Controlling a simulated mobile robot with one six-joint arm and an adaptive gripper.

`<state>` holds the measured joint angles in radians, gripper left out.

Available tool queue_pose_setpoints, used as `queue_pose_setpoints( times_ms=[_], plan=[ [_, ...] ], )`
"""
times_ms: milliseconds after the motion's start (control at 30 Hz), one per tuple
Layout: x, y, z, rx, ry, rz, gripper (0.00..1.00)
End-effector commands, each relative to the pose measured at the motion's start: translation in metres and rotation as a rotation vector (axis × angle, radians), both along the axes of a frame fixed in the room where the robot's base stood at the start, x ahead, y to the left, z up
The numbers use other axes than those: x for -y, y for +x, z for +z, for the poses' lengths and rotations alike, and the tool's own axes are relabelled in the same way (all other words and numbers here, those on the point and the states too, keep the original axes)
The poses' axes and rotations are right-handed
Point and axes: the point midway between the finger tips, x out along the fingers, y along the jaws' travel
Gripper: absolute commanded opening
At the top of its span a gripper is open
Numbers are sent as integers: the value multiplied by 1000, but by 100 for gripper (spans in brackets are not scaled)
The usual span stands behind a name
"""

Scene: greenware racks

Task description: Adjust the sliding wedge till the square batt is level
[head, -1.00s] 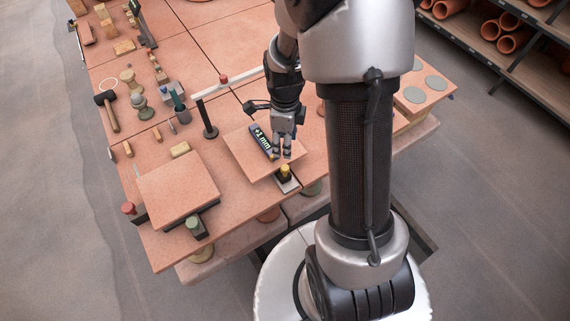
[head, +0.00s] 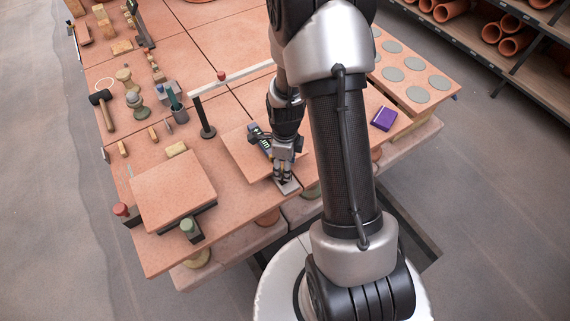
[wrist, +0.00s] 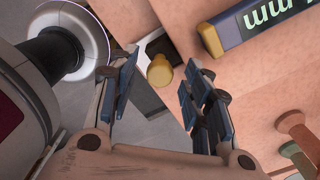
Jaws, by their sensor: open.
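The square batt (head: 241,152) lies near the front edge of the table, with a dark digital level (head: 262,140) on top. The batt and level also show in the wrist view (wrist: 262,82) (wrist: 262,24); only "mm" of the reading is visible there, upside down. The sliding wedge (head: 289,187) is a grey piece at the batt's front corner with a yellow knob (wrist: 159,71). My gripper (head: 283,179) is open over the wedge. In the wrist view the knob lies between the fingers, slightly beyond their tips, with no contact seen. My gripper hides the knob in the head view.
A second batt (head: 172,188) stands at left, with red (head: 121,209) and green (head: 188,225) knobs beside it. A black post (head: 205,118) stands behind the level's batt. A purple box (head: 384,118) lies right of my arm. A mallet (head: 103,108) lies at far left.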

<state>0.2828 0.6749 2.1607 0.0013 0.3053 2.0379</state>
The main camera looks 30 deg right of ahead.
Motion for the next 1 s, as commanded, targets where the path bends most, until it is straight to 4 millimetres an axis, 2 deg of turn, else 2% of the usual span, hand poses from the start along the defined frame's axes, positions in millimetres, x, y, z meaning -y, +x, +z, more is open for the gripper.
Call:
queue_pose_setpoints(
  times_ms=[67, 700, 1000],
  plan=[
    [0, 0, 0, 0, 0, 0, 43],
    [0, 0, 0, 0, 0, 0, 1],
    [0, 0, 0, 0, 0, 0, 0]
  ],
)
